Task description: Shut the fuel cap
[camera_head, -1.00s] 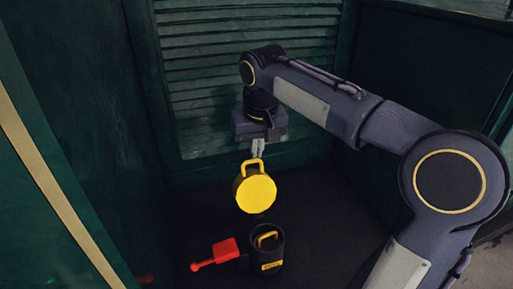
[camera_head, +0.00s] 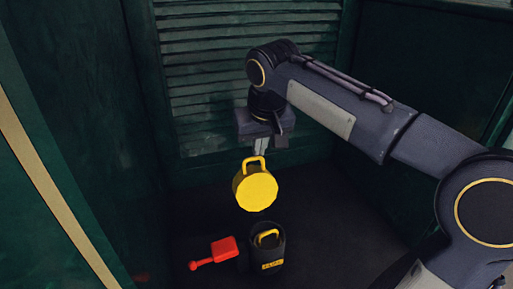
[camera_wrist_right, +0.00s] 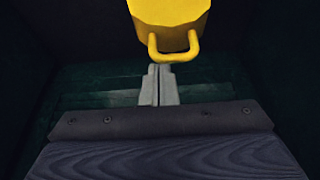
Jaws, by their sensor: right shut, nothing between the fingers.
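The yellow fuel cap (camera_head: 255,190) is a round disc with a handle loop on top. It stands tilted up above a black cylindrical filler (camera_head: 266,262), its flat face toward the head camera. The filler has a yellow label and a smaller yellow handle in its mouth. My right gripper (camera_head: 261,149) is shut and empty, just above and behind the cap's handle. In the right wrist view the cap (camera_wrist_right: 170,12) and its handle lie just beyond the shut fingertips (camera_wrist_right: 160,70). Contact cannot be told. My left gripper is not in view.
A red paddle-shaped piece (camera_head: 223,249) with a short handle lies left of the filler. A green slatted wall (camera_head: 215,80) stands close behind my right gripper. Green panels close in the left and right sides. Dark floor is free right of the filler.

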